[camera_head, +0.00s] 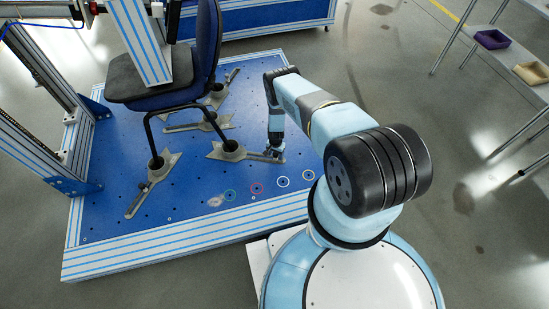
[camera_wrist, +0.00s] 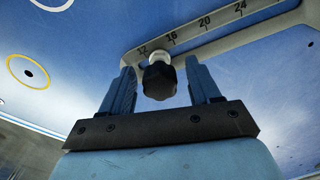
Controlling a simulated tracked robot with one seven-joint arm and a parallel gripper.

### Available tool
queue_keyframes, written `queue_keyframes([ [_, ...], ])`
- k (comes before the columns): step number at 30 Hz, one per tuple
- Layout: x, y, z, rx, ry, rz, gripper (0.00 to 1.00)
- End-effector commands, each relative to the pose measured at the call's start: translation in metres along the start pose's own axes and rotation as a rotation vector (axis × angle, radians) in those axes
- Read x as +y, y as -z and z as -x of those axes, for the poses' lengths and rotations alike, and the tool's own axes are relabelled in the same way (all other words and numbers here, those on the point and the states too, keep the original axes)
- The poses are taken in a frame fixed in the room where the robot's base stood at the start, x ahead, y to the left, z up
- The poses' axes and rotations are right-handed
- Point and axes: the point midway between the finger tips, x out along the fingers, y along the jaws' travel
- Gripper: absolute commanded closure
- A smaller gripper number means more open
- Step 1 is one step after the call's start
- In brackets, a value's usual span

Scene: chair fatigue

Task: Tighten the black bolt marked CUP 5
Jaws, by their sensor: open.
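A black bolt knob (camera_wrist: 159,80) sits on a slotted metal bar (camera_wrist: 190,38) with a scale numbered 12 to 24, in the wrist view. A pale shank shows between the knob and the bar, near the 12 and 16 marks. My gripper (camera_wrist: 160,85) is open, with one finger on each side of the knob and a visible gap to each. In the head view my gripper (camera_head: 273,153) is low at the right end of a cup clamp (camera_head: 231,150). No CUP 5 label is readable, and the knob is hidden there.
An office chair (camera_head: 150,80) stands on the blue platform (camera_head: 190,185) with its feet in several cup clamps. Coloured rings (camera_head: 257,188) mark the platform front. A metal frame (camera_head: 45,80) stands left. Shelves with trays (camera_head: 492,38) are at the right.

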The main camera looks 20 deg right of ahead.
Motion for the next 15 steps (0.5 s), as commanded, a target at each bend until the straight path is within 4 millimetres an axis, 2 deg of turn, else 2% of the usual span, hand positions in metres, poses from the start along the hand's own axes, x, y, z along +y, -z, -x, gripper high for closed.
queue_keyframes([
  [10, 0.0002, 0.0003, 0.0, 0.0, 0.0, 0.041, 0.38],
  [15, 0.0004, 0.0004, 0.0001, 0.0, 0.0, 0.228, 0.38],
])
